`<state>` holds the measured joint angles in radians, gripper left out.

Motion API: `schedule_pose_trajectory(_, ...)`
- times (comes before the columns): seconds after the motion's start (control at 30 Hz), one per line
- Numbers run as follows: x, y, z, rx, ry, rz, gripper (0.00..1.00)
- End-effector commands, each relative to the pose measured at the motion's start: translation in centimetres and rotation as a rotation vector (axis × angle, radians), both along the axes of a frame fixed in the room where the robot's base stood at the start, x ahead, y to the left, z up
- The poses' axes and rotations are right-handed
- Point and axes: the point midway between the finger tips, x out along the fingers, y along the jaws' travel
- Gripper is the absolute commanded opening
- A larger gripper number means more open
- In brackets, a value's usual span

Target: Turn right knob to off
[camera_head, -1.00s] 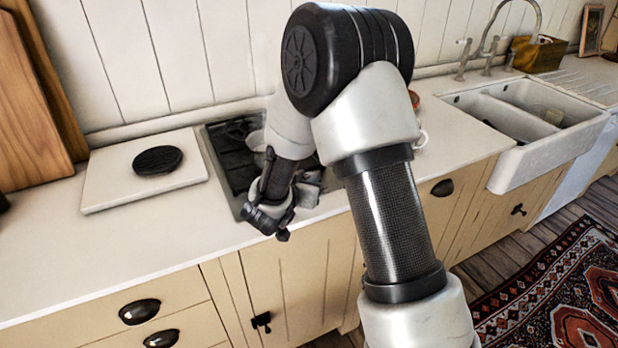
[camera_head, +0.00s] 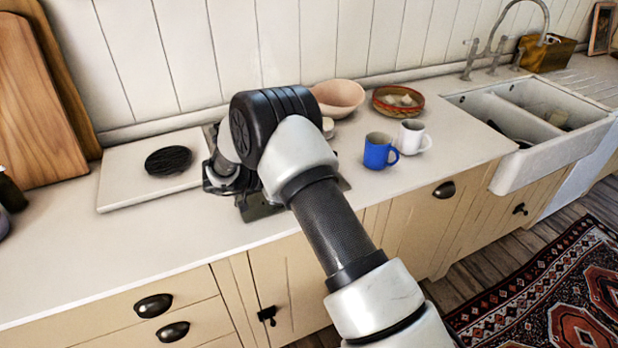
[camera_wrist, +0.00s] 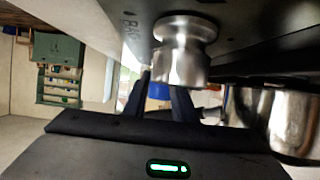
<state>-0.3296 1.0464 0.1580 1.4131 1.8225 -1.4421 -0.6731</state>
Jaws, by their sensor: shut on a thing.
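The knob's body covers part of the fingers, so the exact contact is not clear. In the head view the hob (camera_head: 258,210) is mostly hidden behind my arm, and the knobs and fingertips cannot be seen. The angle the knob is set to cannot be read.
A blue mug (camera_head: 378,151), white mug (camera_head: 412,136), pink bowl (camera_head: 338,97) and basket (camera_head: 398,101) are right of the hob. A white slab (camera_head: 125,188) with a black disc (camera_head: 168,160) is left.

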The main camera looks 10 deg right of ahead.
Motion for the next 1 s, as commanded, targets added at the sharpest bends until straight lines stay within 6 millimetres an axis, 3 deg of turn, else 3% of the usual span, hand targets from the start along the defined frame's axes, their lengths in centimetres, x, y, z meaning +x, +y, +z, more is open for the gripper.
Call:
schedule_pose_trajectory(0.6,0.18,-0.33,0.14,-0.005,-0.004,-0.046,0.02)
schedule_pose_trajectory(0.63,0.17,-0.34,0.14,-0.005,-0.004,-0.046,0.26)
schedule_pose_trajectory(0.73,0.16,-0.3,0.12,-0.004,-0.003,-0.046,0.43)
schedule_pose_trajectory(1.0,0.12,-0.13,0.07,-0.003,-0.002,-0.044,0.43)
